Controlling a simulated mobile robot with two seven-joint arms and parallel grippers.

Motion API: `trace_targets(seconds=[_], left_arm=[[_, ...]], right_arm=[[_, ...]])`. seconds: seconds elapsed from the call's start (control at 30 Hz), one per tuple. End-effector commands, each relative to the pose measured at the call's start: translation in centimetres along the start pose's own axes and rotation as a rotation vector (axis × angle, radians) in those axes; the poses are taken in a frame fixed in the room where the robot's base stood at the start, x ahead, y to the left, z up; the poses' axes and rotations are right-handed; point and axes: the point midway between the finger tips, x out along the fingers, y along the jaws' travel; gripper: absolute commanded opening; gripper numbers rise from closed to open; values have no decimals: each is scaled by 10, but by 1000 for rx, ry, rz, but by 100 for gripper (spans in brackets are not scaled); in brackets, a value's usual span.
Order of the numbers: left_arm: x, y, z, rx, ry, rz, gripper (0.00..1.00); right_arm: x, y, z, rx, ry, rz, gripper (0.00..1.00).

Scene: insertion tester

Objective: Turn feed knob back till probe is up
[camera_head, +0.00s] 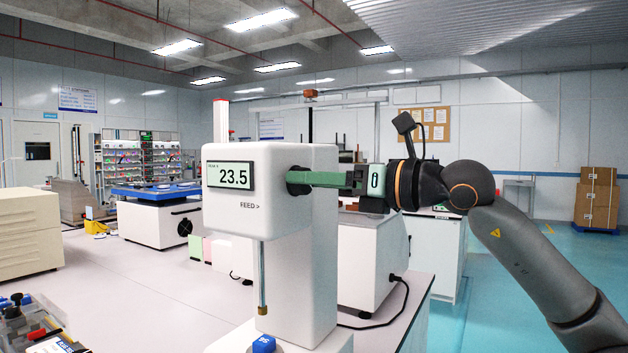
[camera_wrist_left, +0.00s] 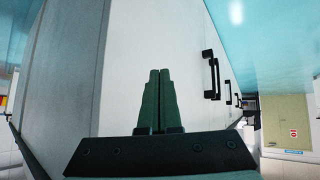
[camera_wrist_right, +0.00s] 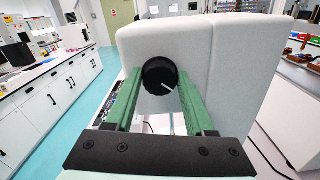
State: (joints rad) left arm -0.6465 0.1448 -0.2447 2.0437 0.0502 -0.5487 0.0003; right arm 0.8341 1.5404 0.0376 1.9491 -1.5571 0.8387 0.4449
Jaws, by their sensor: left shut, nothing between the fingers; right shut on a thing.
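The white insertion tester (camera_head: 318,250) stands on the bench, its display (camera_head: 229,175) reading 23.5 above the word FEED. The black feed knob (camera_wrist_right: 160,76) is on its side, with a white mark pointing to the lower right in the right wrist view. My right gripper (camera_head: 306,179) is shut on the knob, one green finger on each side.
A cable (camera_head: 385,318) runs over the bench right of the tester. A tray of small parts (camera_head: 35,330) is at lower left, and a beige cabinet (camera_head: 28,235) stands behind it. In the left wrist view, a white cabinet front (camera_wrist_left: 140,40) with black handles is close.

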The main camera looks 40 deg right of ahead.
Motion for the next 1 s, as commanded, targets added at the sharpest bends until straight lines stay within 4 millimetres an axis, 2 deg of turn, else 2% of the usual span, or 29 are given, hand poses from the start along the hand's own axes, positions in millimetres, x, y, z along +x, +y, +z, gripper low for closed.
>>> trace_targets(seconds=[0.57,1.0], left_arm=[[0,0,0,0,0,0,0],[0,0,0,0,0,-1,0]], right_arm=[[0,0,0,-27,-2,0,0],[0,0,1,-146,-2,0,0]])
